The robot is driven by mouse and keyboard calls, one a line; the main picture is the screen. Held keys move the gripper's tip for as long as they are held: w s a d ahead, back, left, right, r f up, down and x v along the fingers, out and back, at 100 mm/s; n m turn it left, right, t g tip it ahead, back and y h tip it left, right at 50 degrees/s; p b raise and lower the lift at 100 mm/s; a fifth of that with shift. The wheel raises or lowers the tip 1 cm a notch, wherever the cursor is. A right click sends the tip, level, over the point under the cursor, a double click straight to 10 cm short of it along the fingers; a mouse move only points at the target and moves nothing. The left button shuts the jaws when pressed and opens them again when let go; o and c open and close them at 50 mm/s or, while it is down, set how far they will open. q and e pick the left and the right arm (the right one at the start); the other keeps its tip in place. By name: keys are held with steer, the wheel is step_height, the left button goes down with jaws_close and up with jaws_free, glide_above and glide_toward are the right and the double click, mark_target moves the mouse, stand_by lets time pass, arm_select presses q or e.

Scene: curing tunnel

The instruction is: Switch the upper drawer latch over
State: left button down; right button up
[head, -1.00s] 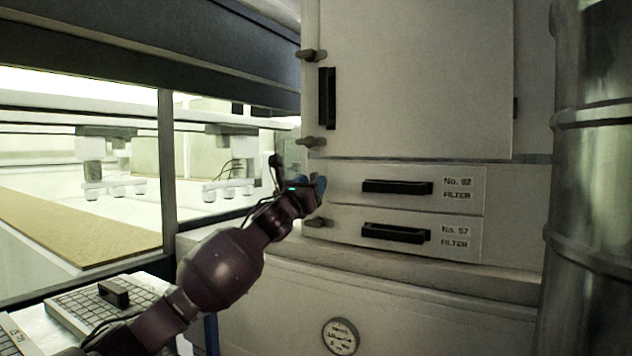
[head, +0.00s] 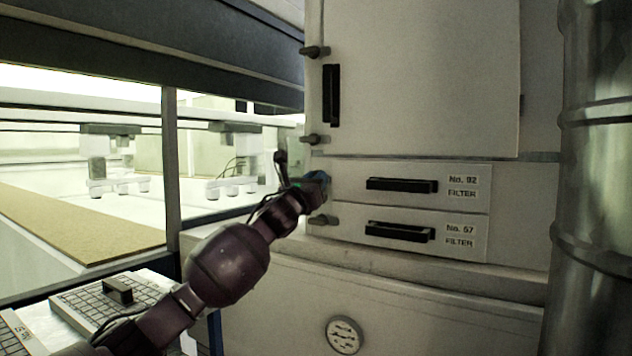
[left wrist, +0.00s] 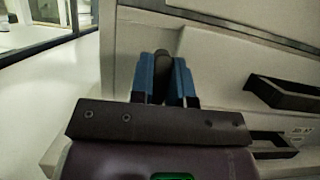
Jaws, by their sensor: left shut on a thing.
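The upper drawer (head: 455,205), labelled No. 92 FILTER, is closed, with a black bar handle (head: 402,185). My left gripper (head: 318,180) is at the drawer's left edge. In the left wrist view its two blue fingers (left wrist: 163,80) are shut on the upper drawer latch (left wrist: 161,62), a dark knob standing upright between them in that picture. In the head view the gripper hides this latch, so its angle against the drawer is hard to tell there. My right gripper is not in view.
Below, the lower drawer (head: 450,228), No. 57, has its own latch (head: 323,220) close under my gripper. Two door latches (head: 314,52) sit above on the cabinet door (head: 430,75). A metal drum (head: 600,190) stands at right, a glazed tunnel at left.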

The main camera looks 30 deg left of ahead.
arm_select(q)
steer(key=n+y, duration=0.1)
steer(key=n, duration=0.2)
steer(key=n+y, duration=0.2)
steer(key=n, duration=0.2)
steer(key=shift+g, duration=0.4)
steer(key=n+y, duration=0.1)
steer(key=n, duration=0.2)
steer(key=n+g+y+p, duration=0.1)
steer(key=n, duration=0.2)
steer(key=shift+y, duration=0.4)
steer(key=n+g+y, duration=0.1)
steer(key=n+g, duration=0.1)
steer(key=n, duration=0.3)
steer(key=shift+f+n+g, duration=0.1)
steer(key=shift+n+g, duration=0.8)
steer(key=shift+n, duration=1.1)
steer(key=shift+a, duration=0.1)
steer(key=c, duration=1.1)
jaws_free()
